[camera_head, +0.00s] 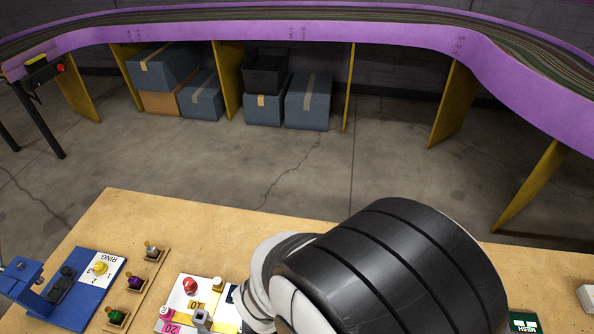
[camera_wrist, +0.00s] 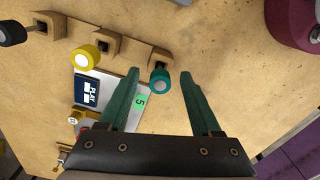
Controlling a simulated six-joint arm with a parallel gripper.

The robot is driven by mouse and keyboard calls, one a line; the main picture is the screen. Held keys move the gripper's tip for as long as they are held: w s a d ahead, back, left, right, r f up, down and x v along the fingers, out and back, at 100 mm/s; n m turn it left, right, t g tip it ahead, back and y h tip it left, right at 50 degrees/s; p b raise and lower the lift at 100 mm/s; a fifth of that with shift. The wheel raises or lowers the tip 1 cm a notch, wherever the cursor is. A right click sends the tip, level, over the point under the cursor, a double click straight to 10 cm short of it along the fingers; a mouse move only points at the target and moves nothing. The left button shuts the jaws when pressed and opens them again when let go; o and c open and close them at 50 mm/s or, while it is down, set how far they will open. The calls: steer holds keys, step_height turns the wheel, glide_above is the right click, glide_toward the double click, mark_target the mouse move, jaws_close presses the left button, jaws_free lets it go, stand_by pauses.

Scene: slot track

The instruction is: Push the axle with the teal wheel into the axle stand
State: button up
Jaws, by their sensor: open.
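In the wrist view, the teal wheel (camera_wrist: 160,82) with a pale hub shows at the front of a wooden axle stand (camera_wrist: 160,57), the right one of three in a row. How deep its axle sits in the stand is hidden. My gripper (camera_wrist: 159,72) is open, with one green finger on each side of the teal wheel in the picture. I see no contact, and the height of the fingers over the wheel is unclear. In the head view, my dark arm covers this part of the table, and the stands and gripper are hidden.
A white panel (camera_wrist: 88,90) lies near the left finger. A maroon object (camera_wrist: 291,20) is at upper right. The wooden table (camera_wrist: 225,50) is bare right of the teal wheel.

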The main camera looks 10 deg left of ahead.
jaws_close()
steer(key=r, duration=0.9)
steer(key=shift+w+a+r, duration=0.2)
steer(key=shift+a+r, duration=0.15)
steer(key=shift+r, duration=0.05)
steer(key=w+a+r, duration=0.1)
steer(key=a, duration=0.7)
steer(key=w+a+r, duration=0.2)
steer(key=a, duration=0.5)
steer(key=shift+a, duration=0.4)
